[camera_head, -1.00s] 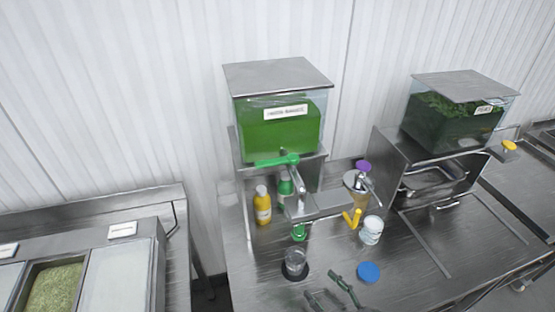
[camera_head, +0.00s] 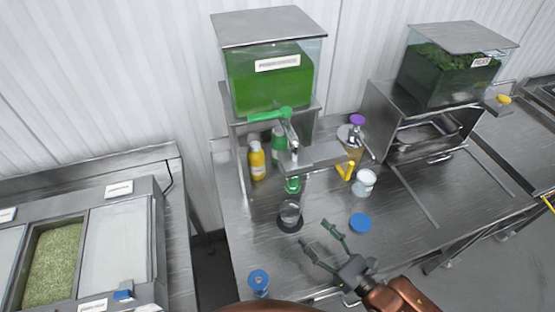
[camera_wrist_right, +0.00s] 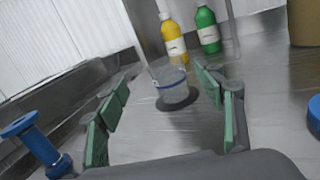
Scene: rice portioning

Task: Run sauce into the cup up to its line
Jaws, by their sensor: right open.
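The clear cup (camera_head: 290,212) stands upright on a dark round spot below the dispenser. In the right wrist view the cup (camera_wrist_right: 173,90) looks empty and has a blue line around it. The dispenser's tank (camera_head: 268,84) holds green sauce; its green tap lever (camera_head: 268,115) sits above the spout. My right gripper (camera_head: 320,238) is open, in front of and slightly right of the cup in the head view. In the right wrist view its green-padded fingers stand wide apart, with the cup ahead between them, not touching. My left gripper is not in view.
A yellow bottle (camera_head: 257,160) and a green bottle (camera_head: 279,143) stand behind the cup. A white tub (camera_head: 365,182) and a blue disc (camera_head: 360,223) are to the right. A blue spool-shaped item (camera_head: 258,281) is at the front left. The steel counter around the cup is mostly clear.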

